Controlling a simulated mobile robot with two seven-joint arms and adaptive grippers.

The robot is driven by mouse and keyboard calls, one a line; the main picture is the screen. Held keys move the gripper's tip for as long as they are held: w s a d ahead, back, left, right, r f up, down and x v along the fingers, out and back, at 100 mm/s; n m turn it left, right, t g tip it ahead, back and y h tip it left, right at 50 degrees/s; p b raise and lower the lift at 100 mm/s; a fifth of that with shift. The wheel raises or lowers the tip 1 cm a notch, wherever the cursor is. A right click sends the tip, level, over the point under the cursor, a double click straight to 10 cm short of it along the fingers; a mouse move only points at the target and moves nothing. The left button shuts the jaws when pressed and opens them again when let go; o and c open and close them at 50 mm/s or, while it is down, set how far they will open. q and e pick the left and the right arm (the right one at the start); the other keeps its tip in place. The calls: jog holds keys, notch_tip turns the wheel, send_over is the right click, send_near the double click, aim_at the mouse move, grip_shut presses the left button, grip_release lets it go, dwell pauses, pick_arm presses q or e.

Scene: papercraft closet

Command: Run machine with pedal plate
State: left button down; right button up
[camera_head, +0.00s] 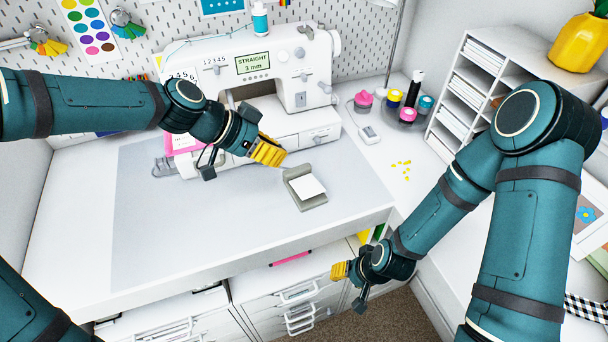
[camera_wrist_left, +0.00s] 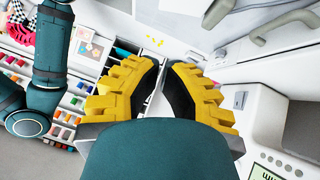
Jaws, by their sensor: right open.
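The white sewing machine (camera_head: 255,62) stands at the back of the table, its display reading "STRAIGHT 3 mm". A small white device (camera_head: 370,135) with a cord sits right of the machine; I cannot tell which is the pedal plate. My right gripper (camera_head: 345,272) is open and empty beyond the table's front edge, over the drawers.
A grey mat (camera_head: 150,240) covers much of the table and is largely clear. Coloured pots (camera_head: 407,114) and yellow bits (camera_head: 400,167) lie to the right. A white shelf unit (camera_head: 455,107) stands behind my right arm. Drawers (camera_head: 297,293) are below the front edge.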

pick_arm(q)
jog(key=b, duration=0.1)
send_over(322, 189)
jog(key=a, duration=0.3)
notch_tip(322, 189, down, 7)
jog(key=shift+w+r, duration=0.1)
jog(key=shift+s+d+f, duration=0.1)
jog(key=shift+f, duration=0.55)
jog(key=shift+s+d+f, duration=0.1)
jog(key=shift+f, duration=0.5)
jog(key=shift+s+f+b, duration=0.2)
jog(key=shift+f+b, duration=0.1)
jog(key=shift+f, duration=0.4)
pick_arm(e)
jog(key=shift+s+f, duration=0.2)
jog(key=shift+f, duration=0.6)
